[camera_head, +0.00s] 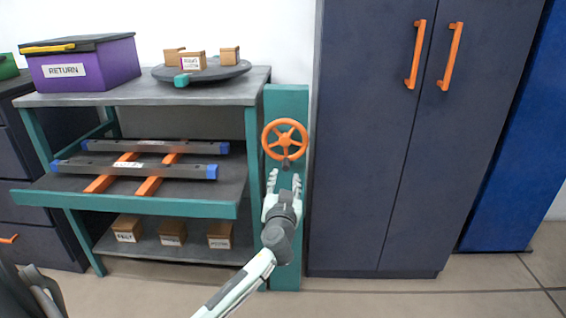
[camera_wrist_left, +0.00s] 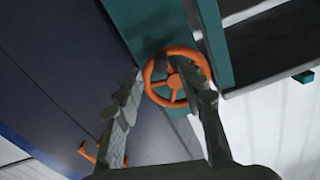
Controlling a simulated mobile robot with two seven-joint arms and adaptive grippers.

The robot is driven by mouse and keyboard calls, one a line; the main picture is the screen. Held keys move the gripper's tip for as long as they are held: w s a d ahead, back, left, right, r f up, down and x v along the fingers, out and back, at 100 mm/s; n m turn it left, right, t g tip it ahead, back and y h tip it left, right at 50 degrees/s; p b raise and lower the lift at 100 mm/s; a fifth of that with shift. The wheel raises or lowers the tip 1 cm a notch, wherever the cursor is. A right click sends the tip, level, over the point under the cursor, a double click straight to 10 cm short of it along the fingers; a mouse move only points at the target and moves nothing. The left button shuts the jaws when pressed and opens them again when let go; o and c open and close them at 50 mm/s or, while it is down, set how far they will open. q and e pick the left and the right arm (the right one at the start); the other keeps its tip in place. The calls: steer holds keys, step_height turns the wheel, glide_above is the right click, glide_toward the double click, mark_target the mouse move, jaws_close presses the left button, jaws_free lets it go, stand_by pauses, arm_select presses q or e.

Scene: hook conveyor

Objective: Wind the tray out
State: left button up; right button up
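An orange handwheel (camera_head: 285,139) with a dark crank knob (camera_head: 286,163) at its lower rim is mounted on a teal post (camera_head: 286,101). My left gripper (camera_head: 284,176) is open just below the wheel, its fingers pointing up at the knob. The left wrist view shows the wheel (camera_wrist_left: 156,83) beyond and between the two spread fingers (camera_wrist_left: 160,85); nothing is between the fingertips that I can see as held. The tray (camera_head: 125,205) is a teal-edged middle shelf in the rack left of the post. Two dark bars (camera_head: 140,169) with blue ends rest on it, over orange supports. My right gripper is not in view.
A purple RETURN bin (camera_head: 110,66) and a dark turntable (camera_head: 215,75) with small boxes stand on the rack top. Several boxes (camera_head: 172,232) sit on the bottom shelf. A dark cabinet (camera_head: 365,150) stands close right of the post.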

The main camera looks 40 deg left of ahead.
mark_target(285, 170)
arm_select(q)
steer(key=x, duration=0.6)
steer(key=shift+w+a, duration=0.1)
steer(key=shift+a, duration=0.05)
steer(key=shift+c, duration=0.2)
jaws_close()
